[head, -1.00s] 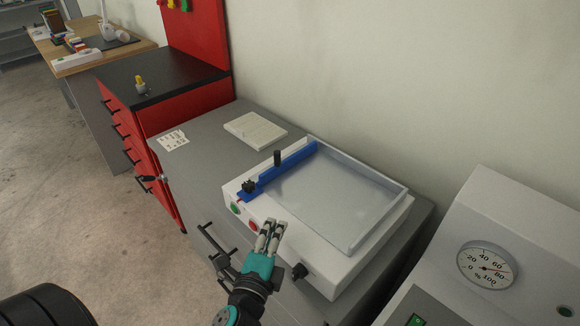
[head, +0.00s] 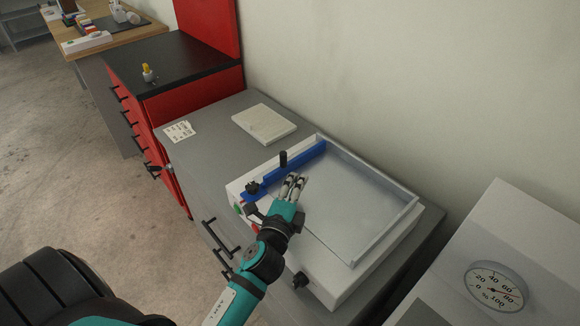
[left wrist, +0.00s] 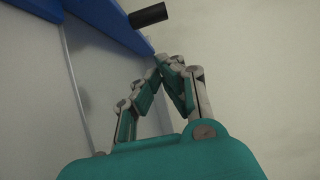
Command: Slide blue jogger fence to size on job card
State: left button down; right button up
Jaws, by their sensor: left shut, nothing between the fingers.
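The blue jogger fence (head: 297,168) lies across the left part of the white box former (head: 340,280). It has a black upright post (head: 283,159) and a black knob (head: 252,187) at its front end. The job card (head: 180,131) lies on the grey cabinet top at the left; its print is too small to read. My left gripper (head: 295,178) is shut and empty, above the tray just right of the fence. In the left wrist view the fence (left wrist: 112,22) and its black post (left wrist: 149,15) are beyond the fingertips, seemingly apart from them. My right gripper is not in view.
A pale stack of sheets (head: 264,124) lies behind the job card. The tray floor (head: 350,205) right of the fence is empty. A white machine with a dial (head: 495,287) stands at the right. A red cabinet (head: 205,93) stands at the back left.

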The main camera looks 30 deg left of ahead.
aim_at(287, 169)
pick_arm(q)
jog(key=w+a, duration=0.1)
jog(key=w+a+p, duration=0.1)
jog(key=shift+w+a+r, duration=0.1)
jog(key=shift+w+a, duration=0.05)
jog(key=shift+a, duration=0.25)
jog(key=shift+w+a, duration=0.2)
jog(key=shift+a, duration=0.15)
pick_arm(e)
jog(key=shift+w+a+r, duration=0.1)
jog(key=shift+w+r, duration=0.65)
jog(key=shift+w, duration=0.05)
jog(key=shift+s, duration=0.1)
pick_arm(q)
jog(key=shift+w+a, duration=0.3)
jog(key=shift+a, duration=0.25)
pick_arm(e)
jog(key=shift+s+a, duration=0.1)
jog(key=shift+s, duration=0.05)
